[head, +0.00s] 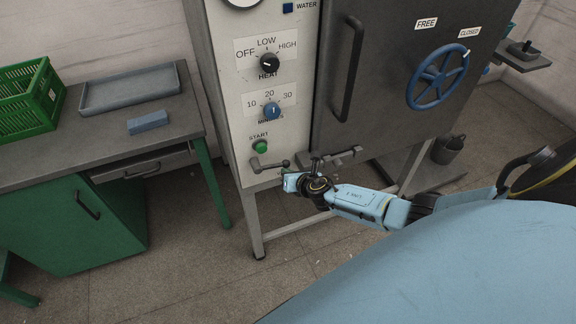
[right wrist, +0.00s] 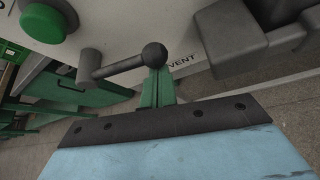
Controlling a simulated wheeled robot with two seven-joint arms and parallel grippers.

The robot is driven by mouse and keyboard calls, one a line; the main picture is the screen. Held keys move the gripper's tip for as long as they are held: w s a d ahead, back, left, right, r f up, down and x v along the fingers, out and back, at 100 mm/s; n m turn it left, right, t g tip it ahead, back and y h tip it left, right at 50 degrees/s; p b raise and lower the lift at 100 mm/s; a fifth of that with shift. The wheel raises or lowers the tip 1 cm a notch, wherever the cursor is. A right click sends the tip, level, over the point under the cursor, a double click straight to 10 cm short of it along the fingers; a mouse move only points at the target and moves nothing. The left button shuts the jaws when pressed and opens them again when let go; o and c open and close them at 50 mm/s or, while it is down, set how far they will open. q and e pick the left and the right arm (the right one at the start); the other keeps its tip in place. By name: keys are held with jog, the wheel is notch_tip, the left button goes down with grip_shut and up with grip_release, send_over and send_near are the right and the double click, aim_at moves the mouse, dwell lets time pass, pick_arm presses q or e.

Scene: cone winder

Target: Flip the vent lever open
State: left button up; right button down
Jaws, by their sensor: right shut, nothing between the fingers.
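The vent lever (head: 269,164) is a dark grey bar with a ball knob, low on the light front panel, under the green start button (head: 260,147). It points to the right, roughly level. In the right wrist view the lever (right wrist: 120,66) runs from its pivot at left to the ball at right, above the word VENT. My right gripper (head: 290,182) is shut and empty, just below and right of the lever's ball. My left gripper is out of view.
A dark door with a long handle (head: 348,70) and a blue handwheel (head: 438,77) is right of the panel. A dark latch block (right wrist: 230,38) sits close right of the lever. A green bench with a crate (head: 30,98), a grey tray (head: 130,88) and a blue block (head: 148,122) stands left.

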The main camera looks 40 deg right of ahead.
notch_tip(320, 180, down, 4)
jog(key=a+b, duration=0.1)
jog(key=b, duration=0.3)
jog(key=p+v, duration=0.4)
jog(key=v, duration=0.6)
jog(key=shift+s+a+p, duration=0.2)
jog(key=shift+s+p, duration=0.1)
jog(key=shift+p, duration=0.1)
jog(key=shift+r, duration=0.1)
jog(key=s+f+m+g+h+b, duration=0.1)
jog(key=s+f+m+g+b, duration=0.35)
jog(key=s+f+m, duration=1.4)
jog(key=s+a+f+m+g, duration=0.2)
jog(key=s+a+f+m, duration=0.1)
jog(key=s, duration=0.4)
jog(key=s+a+f+m+g+y, duration=0.1)
jog(key=s+a+f+m+g, duration=0.1)
jog(key=s+f, duration=0.3)
jog(key=s+a+f+m+g+b, duration=0.1)
jog(key=s+a+f+m, duration=0.3)
jog(key=s, duration=0.5)
jog(key=shift+f+m+g+y, duration=0.3)
jog(key=shift+f+m+g, duration=0.25)
jog(key=shift+g, duration=0.3)
